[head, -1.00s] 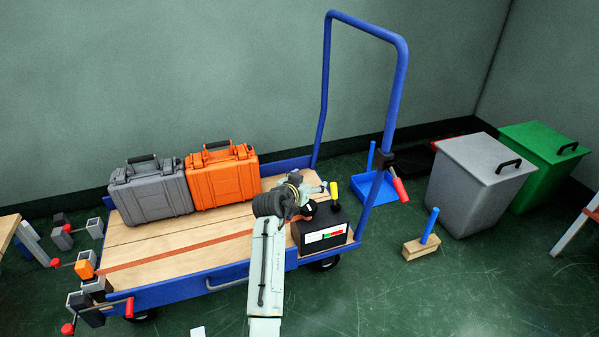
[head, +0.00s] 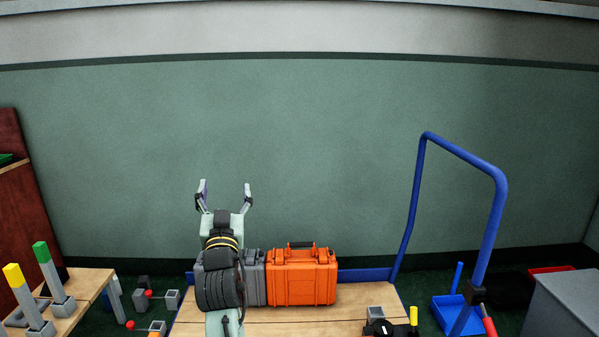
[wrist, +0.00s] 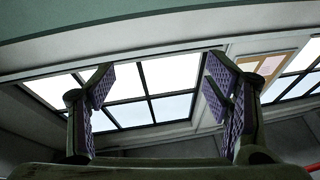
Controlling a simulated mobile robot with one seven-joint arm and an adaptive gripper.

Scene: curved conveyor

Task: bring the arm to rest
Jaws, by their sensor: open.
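My gripper (head: 223,192) is raised in front of the green wall in the head view, its two fingers spread apart and pointing up. It holds nothing. In the wrist view the open fingers (wrist: 160,88) show against bright windows and the ceiling, with nothing between them. My forearm and wrist stand upright in front of the grey case (head: 255,275) and hide much of it. The orange case (head: 301,277) stands beside it on the cart, apart from my gripper.
The blue-framed cart (head: 345,316) has a wooden deck and a tall blue handle (head: 497,200) at right. A wooden table (head: 85,290) with yellow-topped and green-topped posts is at left. A grey bin (head: 570,305) and blue dustpan (head: 452,312) are at right. The space around my gripper is clear.

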